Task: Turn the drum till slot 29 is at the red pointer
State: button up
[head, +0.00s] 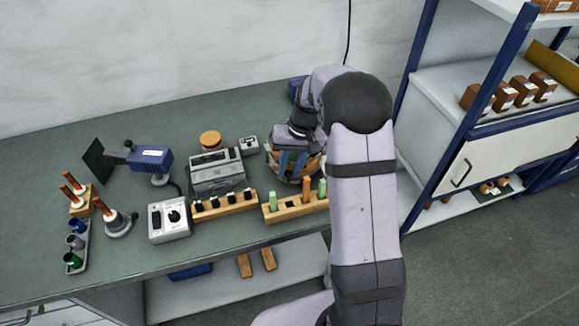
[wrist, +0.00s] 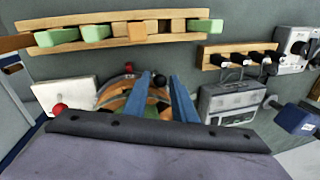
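The drum (head: 305,172) is a round body with orange-brown and green parts, on the bench under my gripper. The wrist view shows part of the drum (wrist: 116,98), with the rest hidden behind my fingers and wrist. A small red piece at its rim (wrist: 129,68) may be the red pointer; I cannot be sure. Slot numbers are too small to read. My gripper (wrist: 161,76) points down over the drum, its two blue fingers apart. A black knob (wrist: 159,80) shows between the fingertips; I cannot tell whether they touch it. In the head view my gripper (head: 292,162) is partly hidden.
A wooden rack with green and orange pegs (head: 285,211) stands just in front of the drum. A grey device with a display (head: 216,172) and a black-peg rack (head: 224,205) stand to its left. A white plate with a red ball (wrist: 58,108) lies beside the drum.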

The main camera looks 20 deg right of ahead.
grip_shut()
